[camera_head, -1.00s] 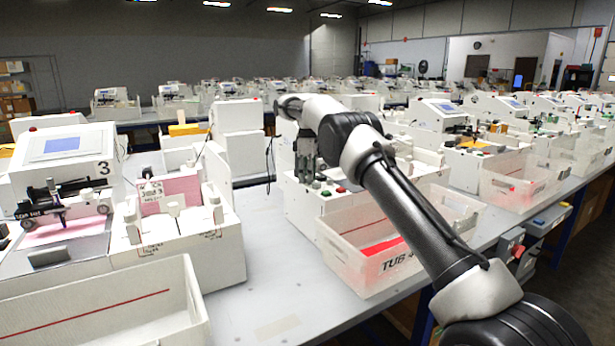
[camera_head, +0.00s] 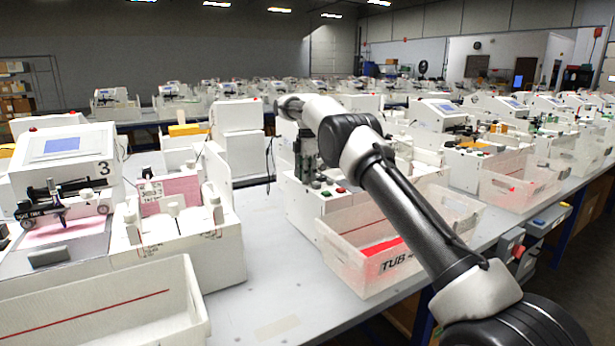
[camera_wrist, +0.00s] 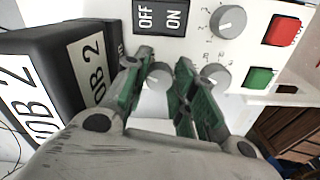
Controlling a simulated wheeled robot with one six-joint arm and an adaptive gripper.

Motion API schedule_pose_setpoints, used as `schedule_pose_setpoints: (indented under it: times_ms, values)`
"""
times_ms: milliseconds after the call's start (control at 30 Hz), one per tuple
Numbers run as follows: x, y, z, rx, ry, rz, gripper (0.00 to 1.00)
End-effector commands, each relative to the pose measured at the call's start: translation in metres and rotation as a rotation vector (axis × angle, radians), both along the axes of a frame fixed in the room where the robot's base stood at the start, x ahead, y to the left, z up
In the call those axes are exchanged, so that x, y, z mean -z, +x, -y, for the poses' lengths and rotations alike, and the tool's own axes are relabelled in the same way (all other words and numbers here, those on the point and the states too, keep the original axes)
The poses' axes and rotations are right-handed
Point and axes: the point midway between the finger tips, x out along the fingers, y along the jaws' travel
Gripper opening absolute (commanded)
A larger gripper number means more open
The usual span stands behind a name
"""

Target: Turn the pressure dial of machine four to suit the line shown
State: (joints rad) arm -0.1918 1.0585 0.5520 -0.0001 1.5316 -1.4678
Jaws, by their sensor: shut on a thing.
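Machine four's white housing (camera_head: 305,205) stands mid-table in the head view, behind a tub marked TUB 4 (camera_head: 345,275). My gripper (camera_head: 307,170) points down at its control panel, and the arm partly covers it. In the wrist view my gripper (camera_wrist: 160,85) has its green fingers on either side of a grey dial (camera_wrist: 158,75), shut on it. A second grey dial (camera_wrist: 215,74) sits just right of the right finger. A third grey dial (camera_wrist: 228,21) with numbers around it is above. I cannot read the held dial's label or setting.
The panel also has an OFF/ON switch (camera_wrist: 160,17), a red button (camera_wrist: 283,30) and a green button (camera_wrist: 259,77). Dark boxes marked "OB 2" (camera_wrist: 62,75) stand close on the left. Machine three (camera_head: 65,155) is at left. Bare table (camera_head: 265,240) lies between.

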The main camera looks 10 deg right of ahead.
Motion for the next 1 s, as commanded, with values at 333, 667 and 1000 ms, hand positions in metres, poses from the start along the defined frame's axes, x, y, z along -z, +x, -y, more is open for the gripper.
schedule_pose_setpoints:
  times_ms: [333, 667, 1000]
  values:
    - [-0.0008, 0.0005, -0.0004, -0.001, 0.001, 0.003, 0.3]
    - [-0.0004, 0.0002, -0.0002, 0.001, 0.0, 0.001, 0.35]
    - [-0.0005, -0.0006, -0.0001, 0.286, 0.0, 0.001, 0.35]
